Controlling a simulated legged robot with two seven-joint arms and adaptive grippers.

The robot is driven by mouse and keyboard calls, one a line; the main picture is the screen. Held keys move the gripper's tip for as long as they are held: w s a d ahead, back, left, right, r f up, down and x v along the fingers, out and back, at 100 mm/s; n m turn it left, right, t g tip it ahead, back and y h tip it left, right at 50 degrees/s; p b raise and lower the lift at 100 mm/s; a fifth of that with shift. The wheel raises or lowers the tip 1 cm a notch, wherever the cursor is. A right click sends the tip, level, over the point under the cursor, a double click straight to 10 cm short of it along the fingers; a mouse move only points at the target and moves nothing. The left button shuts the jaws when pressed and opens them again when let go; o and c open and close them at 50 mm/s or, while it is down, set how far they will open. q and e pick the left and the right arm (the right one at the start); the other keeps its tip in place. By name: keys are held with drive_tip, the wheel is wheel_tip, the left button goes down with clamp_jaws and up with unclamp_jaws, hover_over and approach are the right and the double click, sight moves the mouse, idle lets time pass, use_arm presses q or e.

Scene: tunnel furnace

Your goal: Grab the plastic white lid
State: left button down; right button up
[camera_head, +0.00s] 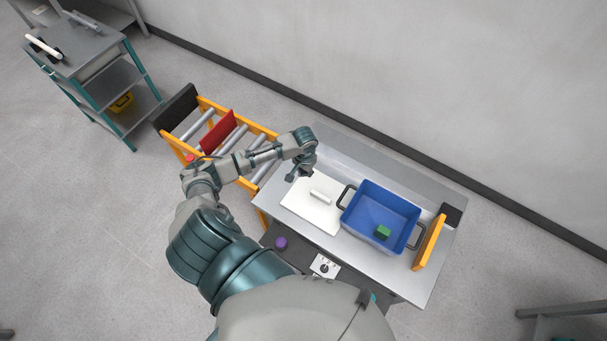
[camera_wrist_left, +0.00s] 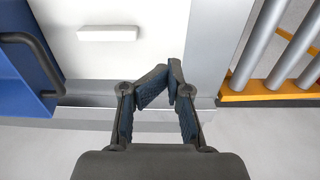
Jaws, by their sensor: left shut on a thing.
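The plastic white lid (camera_head: 305,211) is a flat white plate with a raised bar handle (camera_head: 320,197) on the metal table, left of the blue bin. In the left wrist view the lid (camera_wrist_left: 165,20) fills the upper middle, its handle (camera_wrist_left: 107,33) left of the fingers. My left gripper (camera_head: 293,178) is at the lid's far-left edge, away from the handle. In the left wrist view the gripper (camera_wrist_left: 170,84) has its fingertips close together, shut on the lid's edge; the exact contact is partly hidden by the fingers. My right gripper is out of view.
The blue bin (camera_head: 361,195) with dark handles holds a green block (camera_head: 383,232). A roller conveyor (camera_head: 222,132) with a red plate adjoins the table's left end. An orange barrier (camera_head: 430,243) stands at the right end. A wall runs behind.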

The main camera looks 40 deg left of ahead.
use_arm(q)
drive_tip(key=c, duration=0.6)
unclamp_jaws()
drive_tip(key=shift+a, duration=0.1)
drive_tip(key=shift+o, duration=1.1)
drive_tip(key=shift+a, duration=0.15)
